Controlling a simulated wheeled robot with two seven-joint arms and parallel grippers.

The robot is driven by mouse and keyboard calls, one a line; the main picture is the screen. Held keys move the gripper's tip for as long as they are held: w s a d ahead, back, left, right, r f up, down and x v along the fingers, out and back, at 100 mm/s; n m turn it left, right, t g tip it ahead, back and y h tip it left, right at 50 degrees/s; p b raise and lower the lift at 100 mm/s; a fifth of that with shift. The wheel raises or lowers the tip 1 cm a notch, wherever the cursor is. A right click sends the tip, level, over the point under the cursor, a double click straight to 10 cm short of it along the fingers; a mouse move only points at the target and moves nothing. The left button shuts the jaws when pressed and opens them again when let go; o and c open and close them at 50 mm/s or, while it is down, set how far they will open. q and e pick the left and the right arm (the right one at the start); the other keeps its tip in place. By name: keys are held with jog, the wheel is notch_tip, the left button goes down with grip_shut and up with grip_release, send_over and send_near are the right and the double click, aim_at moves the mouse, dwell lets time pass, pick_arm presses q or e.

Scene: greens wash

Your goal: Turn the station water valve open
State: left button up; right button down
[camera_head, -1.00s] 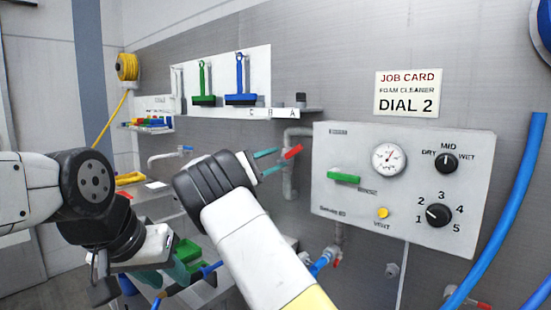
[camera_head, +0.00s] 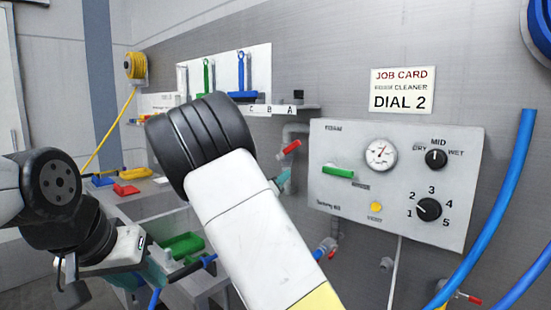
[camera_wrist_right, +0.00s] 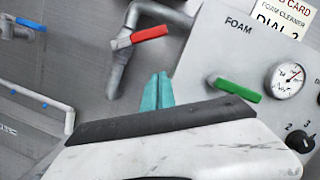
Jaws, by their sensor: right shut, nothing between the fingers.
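The valve with a red lever (camera_head: 290,149) is on a grey pipe just left of the foam panel. The lever slants up to the right in the head view. It also shows in the right wrist view (camera_wrist_right: 149,34). My right gripper (camera_wrist_right: 157,92) is shut and empty, with its teal fingers together below the lever and apart from it. In the head view its fingertips (camera_head: 284,180) show past my forearm, which hides the rest. My left gripper (camera_head: 153,276) is low at left by a green brush (camera_head: 182,246); its finger gap is not clear.
The foam panel (camera_head: 340,200) stands close on the right, with a green lever (camera_head: 338,172), a gauge and two knobs. A blue hose (camera_head: 497,215) hangs at far right. Below are a valve with a blue-and-red fitting (camera_head: 325,250) and a bench (camera_head: 150,208).

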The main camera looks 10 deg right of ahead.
aim_at(293, 147)
jog(key=w+d+r, duration=0.5)
jog(key=w, duration=0.3)
jog(key=shift+w+d, duration=0.25)
jog(key=shift+w, duration=0.05)
jog(key=shift+w+a+r+n, duration=0.1)
jog(key=shift+r+n, duration=0.25)
jog(key=shift+n, duration=0.45)
jog(key=shift+w+a+r+n+y, duration=0.15)
jog(key=shift+r+n+y, duration=0.2)
jog(key=shift+n, duration=0.2)
jog(key=shift+w+a+r+n+y, duration=0.1)
jog(key=shift+r+n+y, duration=0.2)
jog(key=shift+n, duration=0.25)
jog(key=w+a+r+n, duration=0.3)
jog(key=r+n, duration=0.1)
jog(key=shift+w+n+y, duration=0.4)
jog(key=shift+y, duration=0.05)
jog(key=shift+r, duration=0.15)
